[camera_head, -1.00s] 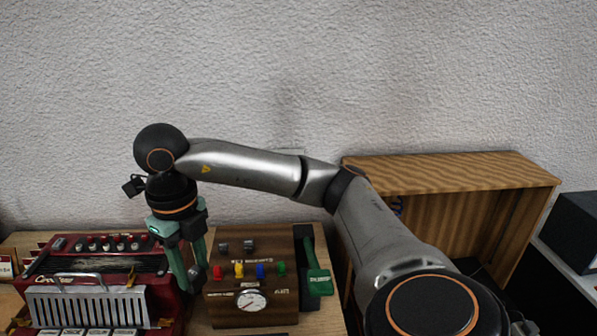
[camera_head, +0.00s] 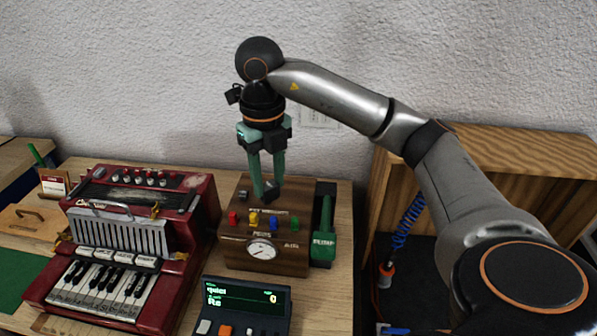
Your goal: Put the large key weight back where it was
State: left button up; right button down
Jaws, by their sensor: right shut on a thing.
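My right gripper (camera_head: 266,190) points straight down over the back of the wooden box (camera_head: 240,254). It is shut on a small dark grey block, which looks like the large key weight (camera_head: 271,187). The fingers hide much of it, and I cannot tell whether it touches the box top. Another small dark grey weight (camera_head: 243,196) sits on the box top just left of the gripper. My left gripper is not in view.
The box front carries coloured knobs and a round dial (camera_head: 262,250). A green lever (camera_head: 324,236) stands at its right side. A red accordion (camera_head: 165,225) is to the left, and a display unit (camera_head: 245,303) is in front. A wooden cabinet (camera_head: 480,150) stands right.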

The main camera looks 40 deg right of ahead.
jog(key=w+d+f, duration=0.1)
jog(key=d+f, duration=0.1)
jog(key=d, duration=0.1)
jog(key=w+d+f+b, duration=0.1)
jog(key=w+d+f, duration=0.1)
jog(key=d+f, duration=0.1)
jog(key=w+d+f, duration=0.2)
jog(key=d+f, duration=0.1)
jog(key=d, duration=0.1)
jog(key=shift+f+b, duration=0.1)
jog(key=shift+b, duration=0.25)
jog(key=f, duration=0.3)
jog(key=shift+w+d, duration=0.1)
jog(key=shift+d, duration=0.3)
jog(key=shift+f, duration=0.45)
jog(key=shift+f, duration=0.1)
jog(key=shift+c, duration=2.2)
grip_release()
